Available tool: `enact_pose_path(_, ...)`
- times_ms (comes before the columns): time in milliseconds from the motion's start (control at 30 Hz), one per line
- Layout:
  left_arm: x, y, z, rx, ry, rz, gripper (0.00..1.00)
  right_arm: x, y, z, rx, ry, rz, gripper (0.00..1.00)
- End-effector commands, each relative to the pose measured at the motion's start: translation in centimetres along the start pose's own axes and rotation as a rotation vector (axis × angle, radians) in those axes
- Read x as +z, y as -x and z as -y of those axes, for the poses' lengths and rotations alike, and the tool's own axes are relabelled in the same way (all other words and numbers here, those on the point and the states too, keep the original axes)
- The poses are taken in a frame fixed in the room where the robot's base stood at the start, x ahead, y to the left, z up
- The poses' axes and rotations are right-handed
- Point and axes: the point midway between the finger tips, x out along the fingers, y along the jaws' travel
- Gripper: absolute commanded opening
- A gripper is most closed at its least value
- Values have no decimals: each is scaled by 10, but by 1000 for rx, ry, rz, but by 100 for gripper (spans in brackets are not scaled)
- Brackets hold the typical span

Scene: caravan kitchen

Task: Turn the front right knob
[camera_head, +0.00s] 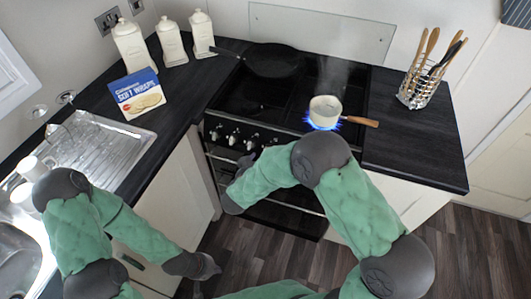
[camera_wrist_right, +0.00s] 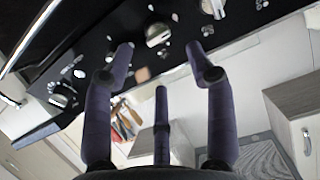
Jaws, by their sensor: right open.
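The black stove's front panel carries a row of silver knobs (camera_head: 232,139). The right end of the row is hidden behind my right arm in the head view, so I cannot tell the front right knob there. My right gripper (camera_wrist_right: 161,55) is open and empty, its fingers pointing at the panel. A silver knob (camera_wrist_right: 158,35) lies just beyond and between its fingertips, seemingly apart from them. Another knob (camera_wrist_right: 62,95) is at the left of the wrist view. A small pot (camera_head: 325,107) stands over a blue flame. My left gripper (camera_head: 205,267) hangs low before the cabinets; its jaw state is unclear.
A black frying pan (camera_head: 271,60) sits at the back of the stove. A utensil holder (camera_head: 420,88) stands on the right counter. The pot's wooden handle (camera_head: 360,121) points right.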

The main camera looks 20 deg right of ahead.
Motion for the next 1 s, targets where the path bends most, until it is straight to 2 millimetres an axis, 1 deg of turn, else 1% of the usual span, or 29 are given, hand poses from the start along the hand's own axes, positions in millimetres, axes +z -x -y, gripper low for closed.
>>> enact_pose_path(33, 0, -6, 2, 0, 0, 0, 0, 4, -12, -2, 4, -2, 2, 56)
enact_pose_path(200, 0, -15, 5, 0, 0, 0, 0, 3, -40, -1, 2, -1, 1, 56)
enact_pose_path(400, -1, -21, 7, 0, 0, 0, 0, 2, -62, -1, 0, 0, 2, 56)
enact_pose_path(567, -1, -22, 8, 0, 0, 0, 0, 1, -68, 0, -1, 1, 1, 56)
enact_pose_path(800, -1, -22, 8, 0, 0, 0, 0, 1, -69, 0, -1, 1, 1, 56)
enact_pose_path(833, -1, -22, 8, 0, 0, 0, 0, 1, -69, 0, -1, 1, 1, 53)
enact_pose_path(867, -1, -22, 8, 0, 0, 0, 0, 1, -69, 0, -1, 1, 1, 45)
enact_pose_path(900, -1, -22, 8, 0, 0, 0, 0, 1, -69, 0, -1, 1, 1, 33)
enact_pose_path(967, -1, -22, 8, 0, 0, 0, 0, 1, -69, 0, -1, 1, 1, 16)
enact_pose_path(1000, -1, -22, 8, 0, 0, 0, 0, 1, -69, 0, -1, 1, 1, 5)
